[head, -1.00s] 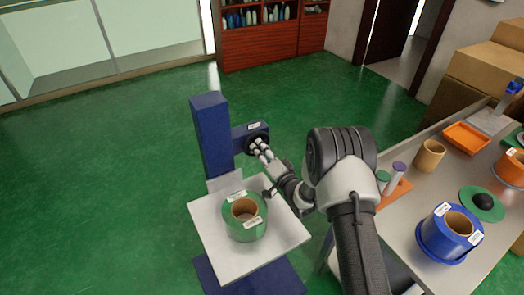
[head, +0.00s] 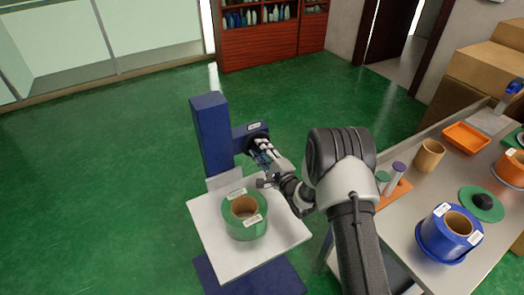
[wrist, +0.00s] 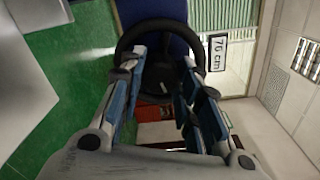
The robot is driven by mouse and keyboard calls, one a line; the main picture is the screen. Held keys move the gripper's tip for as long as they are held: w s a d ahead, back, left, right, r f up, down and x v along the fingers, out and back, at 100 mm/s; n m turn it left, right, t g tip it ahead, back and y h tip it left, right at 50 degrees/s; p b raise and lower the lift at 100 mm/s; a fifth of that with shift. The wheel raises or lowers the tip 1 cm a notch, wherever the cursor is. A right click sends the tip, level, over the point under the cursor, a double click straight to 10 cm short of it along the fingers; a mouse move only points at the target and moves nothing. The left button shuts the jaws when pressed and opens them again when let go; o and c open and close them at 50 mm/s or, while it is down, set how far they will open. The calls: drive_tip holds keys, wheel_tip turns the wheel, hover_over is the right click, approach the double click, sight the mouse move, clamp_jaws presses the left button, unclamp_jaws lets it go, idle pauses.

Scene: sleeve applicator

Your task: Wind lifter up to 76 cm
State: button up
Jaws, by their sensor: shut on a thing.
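The lifter is a blue column (head: 212,135) on a blue base, with a white platform (head: 212,232) at its front. A green roll with a brown core (head: 246,228) sits on the platform. A black handwheel (wrist: 128,38) is on the column's side arm; it also shows partly behind my fingers in the head view. My gripper (wrist: 160,92) is at the wheel, its fingers on either side of a dark part at the wheel's middle. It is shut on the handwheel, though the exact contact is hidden. A label (wrist: 217,53) beside the wheel reads 76 cm.
A steel table (head: 408,240) stands at the right with a blue roll (head: 433,243), a green disc (head: 482,206), an orange tray (head: 466,137) and a brown tube (head: 429,155). Cardboard boxes (head: 488,70) are behind it. The green floor left of the lifter is clear.

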drive_tip(key=shift+m, duration=1.5)
drive_tip(key=o, duration=1.1)
drive_tip(key=shift+c, duration=0.2)
drive_tip(key=v, duration=1.2)
